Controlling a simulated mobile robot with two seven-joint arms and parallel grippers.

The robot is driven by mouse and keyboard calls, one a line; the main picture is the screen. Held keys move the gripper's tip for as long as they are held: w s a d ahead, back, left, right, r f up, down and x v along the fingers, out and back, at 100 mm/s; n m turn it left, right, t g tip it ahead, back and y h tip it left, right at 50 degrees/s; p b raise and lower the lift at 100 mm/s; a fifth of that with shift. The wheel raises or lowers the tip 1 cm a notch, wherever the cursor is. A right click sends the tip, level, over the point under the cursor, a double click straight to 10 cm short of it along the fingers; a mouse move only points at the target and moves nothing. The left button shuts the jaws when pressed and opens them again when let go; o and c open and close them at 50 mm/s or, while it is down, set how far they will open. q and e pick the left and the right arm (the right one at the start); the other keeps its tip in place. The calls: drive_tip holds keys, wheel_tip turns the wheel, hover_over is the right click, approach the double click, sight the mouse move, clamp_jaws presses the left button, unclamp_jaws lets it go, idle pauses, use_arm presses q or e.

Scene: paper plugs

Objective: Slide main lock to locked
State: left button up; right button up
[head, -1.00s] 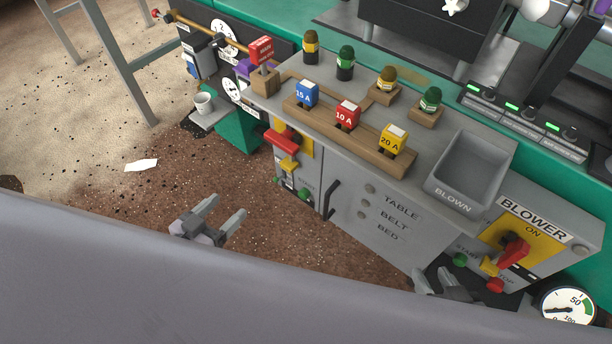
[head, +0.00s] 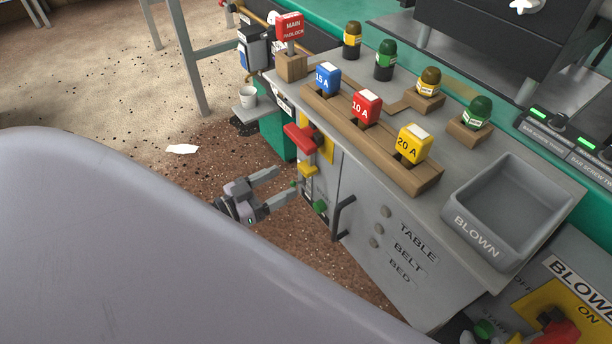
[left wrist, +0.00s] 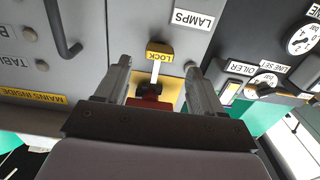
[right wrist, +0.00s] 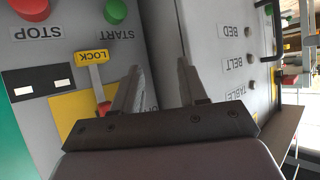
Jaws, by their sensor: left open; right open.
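The main lock is a yellow slider (head: 308,169) on the left face of the grey cabinet, below a red switch handle (head: 299,138). In the left wrist view its yellow tab marked LOCK (left wrist: 159,56) stands at the end of a pale slot, with the red handle (left wrist: 148,103) partly hidden by the gripper. My left gripper (head: 285,184) is open and empty, facing the slider; the tab appears between its fingertips (left wrist: 157,66). Contact cannot be told. My right gripper (right wrist: 158,75) is open and empty near the blower panel.
The blower panel has its own yellow LOCK slider (right wrist: 92,57) and a green START button (right wrist: 114,10). A black door handle (head: 342,216) sticks out right of the main switch. A row of fuses, a grey BLOWN bin (head: 505,215) and a padlock block (head: 290,66) occupy the cabinet top.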

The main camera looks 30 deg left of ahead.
sight(302, 172)
use_arm(q)
drive_tip(key=b+x, duration=0.1)
drive_tip(key=x, duration=0.5)
use_arm(e)
drive_tip(key=shift+w+a+r, duration=0.2)
drive_tip(key=shift+a, duration=0.3)
